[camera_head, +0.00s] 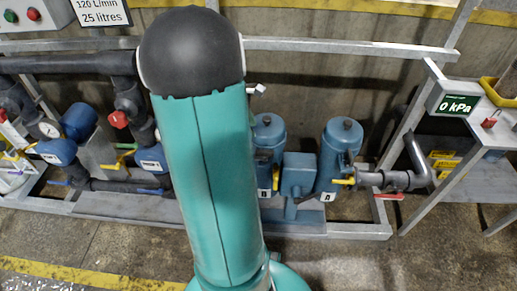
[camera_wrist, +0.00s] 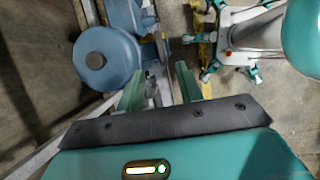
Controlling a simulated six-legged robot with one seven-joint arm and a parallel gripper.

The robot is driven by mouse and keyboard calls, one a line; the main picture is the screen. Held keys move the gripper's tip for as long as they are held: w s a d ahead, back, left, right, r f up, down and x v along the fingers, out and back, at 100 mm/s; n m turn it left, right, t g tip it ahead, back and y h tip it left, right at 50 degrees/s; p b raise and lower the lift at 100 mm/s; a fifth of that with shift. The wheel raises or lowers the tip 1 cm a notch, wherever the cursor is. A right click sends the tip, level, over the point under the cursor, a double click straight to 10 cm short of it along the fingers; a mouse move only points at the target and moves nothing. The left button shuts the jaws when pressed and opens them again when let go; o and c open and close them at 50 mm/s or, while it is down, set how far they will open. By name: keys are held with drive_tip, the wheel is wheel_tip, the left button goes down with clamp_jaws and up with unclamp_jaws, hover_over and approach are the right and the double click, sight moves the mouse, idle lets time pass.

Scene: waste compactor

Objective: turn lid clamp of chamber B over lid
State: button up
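Two blue cylindrical chambers with domed lids stand behind my arm in the head view. The right chamber (camera_head: 340,150) has a label that reads A. The left chamber (camera_head: 270,135) is partly hidden by my arm, and its label is too small to read surely. In the wrist view a round blue lid (camera_wrist: 105,58) with a dark knob lies left of my gripper (camera_wrist: 160,82). I cannot tell which chamber this lid belongs to. My gripper's two green fingers are apart, with small metal parts visible beyond the gap. I cannot make out the lid clamp surely.
A blue box (camera_head: 298,174) stands between the chambers. A grey pipe (camera_head: 400,179) with yellow and red handles runs right to a stand with a 0 kPa display (camera_head: 459,104). Pipes, gauges and valves fill the left. A metal frame rail (camera_head: 350,48) crosses behind. The front floor is clear.

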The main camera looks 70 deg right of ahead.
sight(264, 151)
drive_tip(key=x, duration=1.3)
drive_tip(key=shift+w+f, duration=0.2)
drive_tip(key=shift+f, duration=0.1)
clamp_jaws()
